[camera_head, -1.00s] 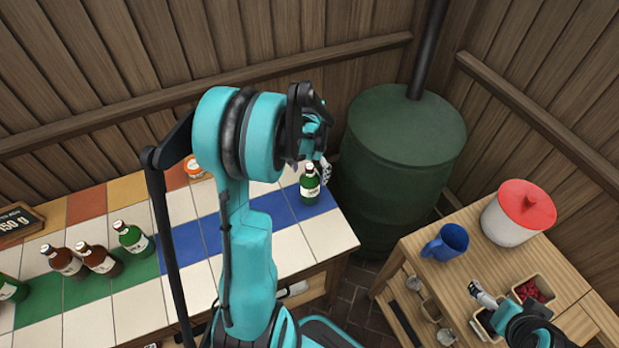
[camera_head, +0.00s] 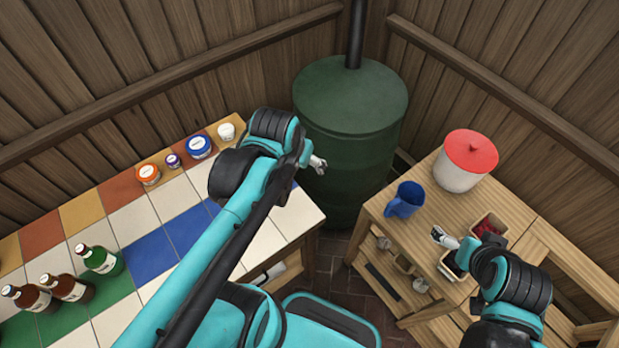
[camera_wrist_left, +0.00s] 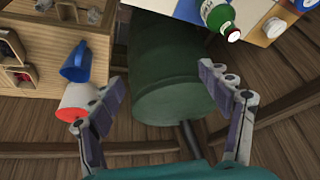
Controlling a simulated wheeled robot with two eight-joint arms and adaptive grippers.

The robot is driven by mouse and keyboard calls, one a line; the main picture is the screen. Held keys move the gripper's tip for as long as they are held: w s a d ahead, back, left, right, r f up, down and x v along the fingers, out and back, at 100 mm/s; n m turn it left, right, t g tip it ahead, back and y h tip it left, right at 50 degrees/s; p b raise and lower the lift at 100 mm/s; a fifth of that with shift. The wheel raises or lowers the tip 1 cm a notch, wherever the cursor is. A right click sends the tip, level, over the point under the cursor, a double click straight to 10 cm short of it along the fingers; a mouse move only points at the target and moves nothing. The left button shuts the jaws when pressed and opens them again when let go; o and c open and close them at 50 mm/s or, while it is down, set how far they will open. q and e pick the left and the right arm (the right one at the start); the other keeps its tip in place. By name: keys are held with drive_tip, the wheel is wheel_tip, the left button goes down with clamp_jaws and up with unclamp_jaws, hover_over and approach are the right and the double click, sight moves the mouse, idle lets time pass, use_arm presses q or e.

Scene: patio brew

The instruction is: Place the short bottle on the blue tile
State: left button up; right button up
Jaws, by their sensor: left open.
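A green bottle with a white label (camera_wrist_left: 218,16) shows at the top of the left wrist view, on or beside a blue tile (camera_wrist_left: 187,9). In the head view it is hidden behind my left arm; part of the blue tile strip (camera_head: 150,256) shows. My left gripper (camera_head: 318,164) is past the counter's right end, near the green barrel. In the wrist view its fingers (camera_wrist_left: 170,103) are spread and empty, apart from the bottle. My right gripper (camera_head: 441,238) is over the wooden table; its opening is unclear.
Another green bottle (camera_head: 100,260) and two brown bottles (camera_head: 68,288) (camera_head: 28,298) stand on the counter's left. Several small jars (camera_head: 199,147) line the back. A green barrel (camera_head: 350,100) fills the corner. A blue mug (camera_head: 405,200) and red-lidded pot (camera_head: 466,162) stand on the wooden table.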

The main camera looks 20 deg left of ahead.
use_arm(q)
drive_tip(key=s+d+t, duration=0.2)
drive_tip(key=s+d, duration=0.2)
drive_tip(key=shift+d+m+h, duration=0.3)
drive_tip(key=shift+d, duration=0.05)
drive_tip(key=shift+f, duration=0.15)
